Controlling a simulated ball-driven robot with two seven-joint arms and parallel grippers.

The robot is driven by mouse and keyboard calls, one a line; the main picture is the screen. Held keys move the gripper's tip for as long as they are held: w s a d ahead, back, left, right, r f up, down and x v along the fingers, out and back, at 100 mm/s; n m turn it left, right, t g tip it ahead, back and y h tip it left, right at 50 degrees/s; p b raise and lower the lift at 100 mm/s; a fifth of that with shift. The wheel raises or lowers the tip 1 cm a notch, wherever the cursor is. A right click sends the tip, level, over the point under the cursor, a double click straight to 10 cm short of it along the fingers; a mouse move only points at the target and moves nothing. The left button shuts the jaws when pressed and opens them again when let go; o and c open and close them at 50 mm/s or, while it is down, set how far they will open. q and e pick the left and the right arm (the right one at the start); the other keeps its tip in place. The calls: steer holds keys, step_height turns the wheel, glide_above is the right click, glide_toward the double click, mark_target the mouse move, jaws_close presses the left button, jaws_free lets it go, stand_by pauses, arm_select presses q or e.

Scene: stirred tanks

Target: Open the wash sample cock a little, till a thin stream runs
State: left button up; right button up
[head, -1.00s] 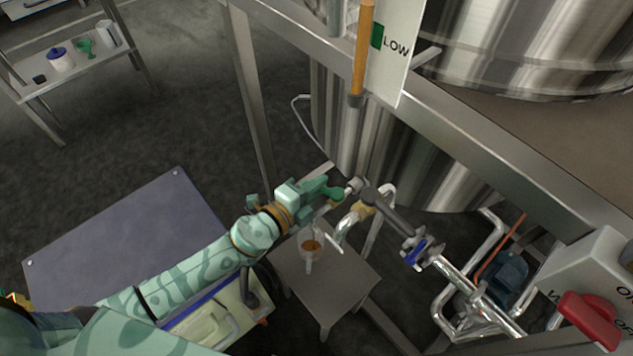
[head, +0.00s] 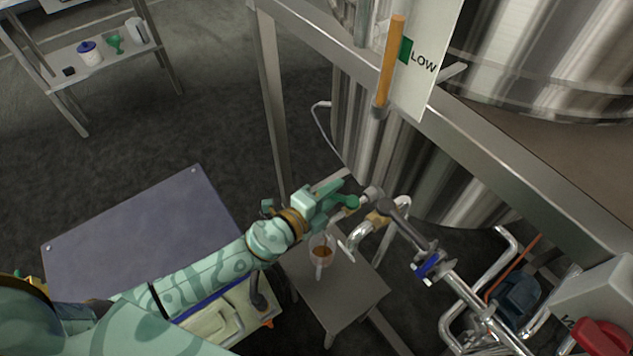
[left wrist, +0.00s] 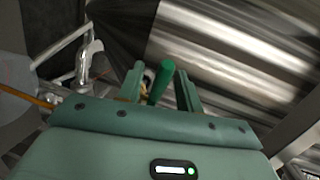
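The green handle (head: 349,201) of the sample cock is on the pipework beside the tank, above a small grey stand. It also shows in the left wrist view (left wrist: 161,80). The cock's bent metal spout (head: 349,246) points down near a clear cup (head: 321,251) with brown liquid in it. I cannot make out a stream from the spout. My left gripper (head: 331,203) is at the handle. In the left wrist view its two fingers (left wrist: 160,88) stand apart on either side of the handle, with gaps showing. My right gripper is not in view.
The small grey stand (head: 338,296) bears the cup. A dark grey pipe lever and a blue-marked valve (head: 427,266) lie close to the right. A steel frame beam (head: 500,157) runs above. A flat grey-blue tabletop (head: 140,240) is at left.

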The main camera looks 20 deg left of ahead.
arm_select(q)
steer(key=shift+s, duration=0.1)
steer(key=b+v, duration=0.4)
steer(key=v, duration=1.2)
steer(key=shift+r+b, duration=0.2)
steer(key=shift+b, duration=0.15)
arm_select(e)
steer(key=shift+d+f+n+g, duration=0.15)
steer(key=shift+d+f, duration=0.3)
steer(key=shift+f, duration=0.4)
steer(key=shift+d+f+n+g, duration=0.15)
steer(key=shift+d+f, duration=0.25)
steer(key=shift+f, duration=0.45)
